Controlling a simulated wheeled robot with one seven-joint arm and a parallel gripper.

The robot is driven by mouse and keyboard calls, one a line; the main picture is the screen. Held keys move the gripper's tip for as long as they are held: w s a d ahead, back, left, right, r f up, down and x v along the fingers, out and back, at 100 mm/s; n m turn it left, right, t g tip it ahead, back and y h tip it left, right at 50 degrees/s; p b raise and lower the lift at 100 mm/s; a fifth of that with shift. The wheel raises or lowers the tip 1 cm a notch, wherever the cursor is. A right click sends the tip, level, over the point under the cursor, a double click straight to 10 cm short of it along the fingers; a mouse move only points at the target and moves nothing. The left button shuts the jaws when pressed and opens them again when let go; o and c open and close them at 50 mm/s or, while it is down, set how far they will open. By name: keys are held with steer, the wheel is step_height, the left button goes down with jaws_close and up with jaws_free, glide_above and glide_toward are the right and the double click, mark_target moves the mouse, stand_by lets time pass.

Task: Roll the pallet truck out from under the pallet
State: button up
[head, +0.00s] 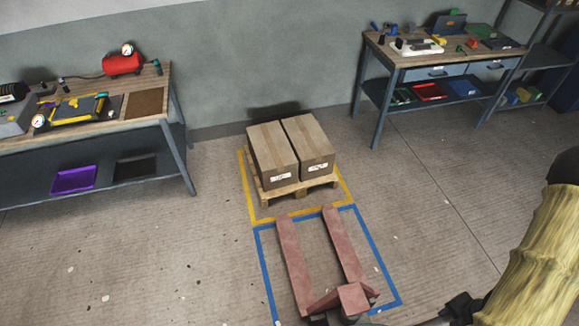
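The pallet truck (354,297) is dull red. Its two forks lie inside the blue floor outline, with their tips near the outline's far edge. The tips are clear of the wooden pallet (297,190), with a strip of floor between. The pallet sits flat inside the yellow floor outline and carries two cardboard boxes (273,152) side by side. The truck's rear and handle are cut off at the bottom edge. My gripper (455,309) is a dark shape at the bottom right, below my yellow-sleeved arm. Its fingers and any hold on the handle cannot be made out.
The yellow outline (243,180) and the blue outline (381,256) adjoin on the concrete floor. A workbench (150,106) with tools stands at the left, another bench (377,43) at the back right. A wall is behind the pallet. Floor left of the truck is clear.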

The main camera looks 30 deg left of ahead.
steer(key=shift+s, duration=0.1)
step_height(320, 180, up, 10)
steer(key=shift+s+d, duration=0.2)
steer(key=shift+s, duration=0.05)
stand_by(0.7)
steer(key=shift+r, duration=0.2)
steer(key=shift+d+r, duration=0.1)
steer(key=shift+r, duration=0.7)
step_height(320, 180, up, 9)
steer(key=s+d+p, duration=0.2)
stand_by(0.8)
stand_by(0.3)
